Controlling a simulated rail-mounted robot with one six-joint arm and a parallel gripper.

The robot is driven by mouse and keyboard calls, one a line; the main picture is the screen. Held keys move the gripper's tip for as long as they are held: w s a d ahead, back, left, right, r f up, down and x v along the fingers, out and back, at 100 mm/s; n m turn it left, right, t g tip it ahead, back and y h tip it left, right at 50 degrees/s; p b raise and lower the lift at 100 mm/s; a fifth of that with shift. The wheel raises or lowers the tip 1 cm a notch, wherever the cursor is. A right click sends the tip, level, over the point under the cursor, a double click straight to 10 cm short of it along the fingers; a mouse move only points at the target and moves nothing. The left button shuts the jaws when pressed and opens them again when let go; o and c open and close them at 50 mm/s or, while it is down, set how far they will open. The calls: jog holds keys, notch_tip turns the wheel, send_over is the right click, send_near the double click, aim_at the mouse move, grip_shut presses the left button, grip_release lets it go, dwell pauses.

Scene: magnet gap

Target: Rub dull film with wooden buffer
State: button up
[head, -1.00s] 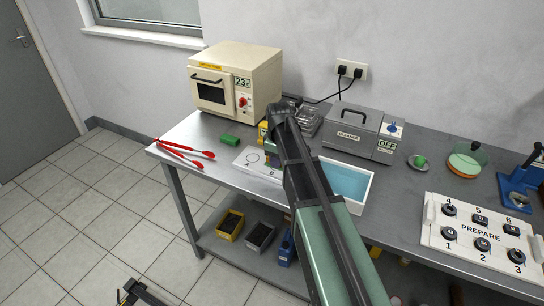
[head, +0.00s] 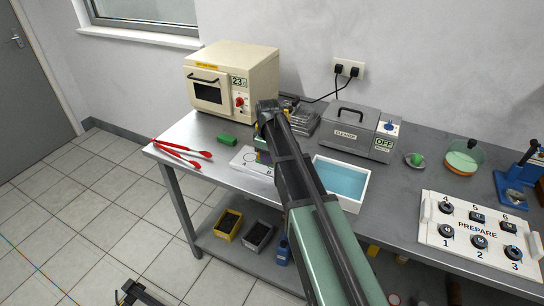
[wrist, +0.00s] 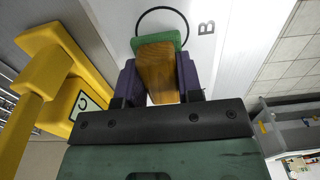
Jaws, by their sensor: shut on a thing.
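The wooden buffer (wrist: 158,82) is a brown wooden block with a green pad (wrist: 158,44) on its far end. My gripper (wrist: 157,72) has purple fingers shut on its sides. In the wrist view the green pad lies over part of a black ring drawn on a white board (wrist: 225,50), close to a letter B. I cannot tell if the pad touches the board. In the head view the white board (head: 244,160) lies on the left part of the bench, and my arm hides most of the gripper and buffer. I cannot make out any dull film.
A yellow stand (wrist: 50,75) with a C label is close left of my gripper.

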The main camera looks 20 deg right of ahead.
aim_at(244, 154)
jog(key=shift+w+a, duration=1.05)
jog(key=shift+a, duration=0.05)
jog(key=shift+w+a, duration=2.45)
jog(key=shift+w, duration=0.15)
jog(key=shift+r, duration=0.15)
notch_tip(244, 154, up, 6)
jog(key=p, duration=0.6)
jog(key=shift+s, duration=0.1)
notch_tip(244, 154, up, 3)
jog(key=p, duration=0.3)
